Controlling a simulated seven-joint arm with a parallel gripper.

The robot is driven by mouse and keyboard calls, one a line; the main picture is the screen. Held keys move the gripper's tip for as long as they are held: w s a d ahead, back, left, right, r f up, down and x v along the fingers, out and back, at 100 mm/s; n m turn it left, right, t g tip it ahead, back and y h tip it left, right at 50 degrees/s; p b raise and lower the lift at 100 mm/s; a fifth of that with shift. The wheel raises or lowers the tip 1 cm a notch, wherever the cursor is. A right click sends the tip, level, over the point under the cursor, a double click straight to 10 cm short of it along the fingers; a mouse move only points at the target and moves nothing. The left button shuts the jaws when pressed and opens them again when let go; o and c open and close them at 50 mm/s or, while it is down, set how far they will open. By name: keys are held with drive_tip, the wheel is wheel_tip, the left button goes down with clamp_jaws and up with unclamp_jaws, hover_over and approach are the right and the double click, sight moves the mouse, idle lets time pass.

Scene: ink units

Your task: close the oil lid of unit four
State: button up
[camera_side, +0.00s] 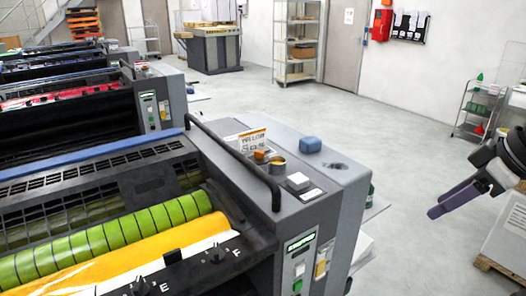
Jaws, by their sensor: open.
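The nearest ink unit (330,200) is a grey machine with yellow ink and green rollers on its left side. A small dark round fitting (333,166) sits on its flat top near the right edge. It may be the oil opening or its lid; its exact state is too small to tell. No unit number is readable. My gripper (434,211) hangs in the air at the far right, well apart from the unit, with its purple-grey fingers pointing left and down. It is open and nothing shows between the fingers.
A black handrail (235,160) rises along the left. The floor between is clear.

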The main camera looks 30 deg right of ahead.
drive_tip(key=w+a+r+n, duration=0.1)
drive_tip(key=w+r+n, duration=0.1)
drive_tip(key=w+r, duration=0.95)
drive_tip(key=w+a+r+y, duration=0.1)
drive_tip(key=w+r, duration=0.4)
drive_tip(key=w, duration=0.4)
drive_tip(key=n+g, duration=0.2)
hover_over(262, 152)
drive_tip(key=s+d, duration=0.2)
drive_tip(key=s, duration=0.3)
wheel_tip(262, 152, down, 12)
drive_tip(key=shift+y, duration=0.3)
drive_tip(key=x, duration=1.3)
drive_tip(key=shift+d+f, duration=0.2)
drive_tip(key=shift+f, duration=0.2)
clamp_jaws()
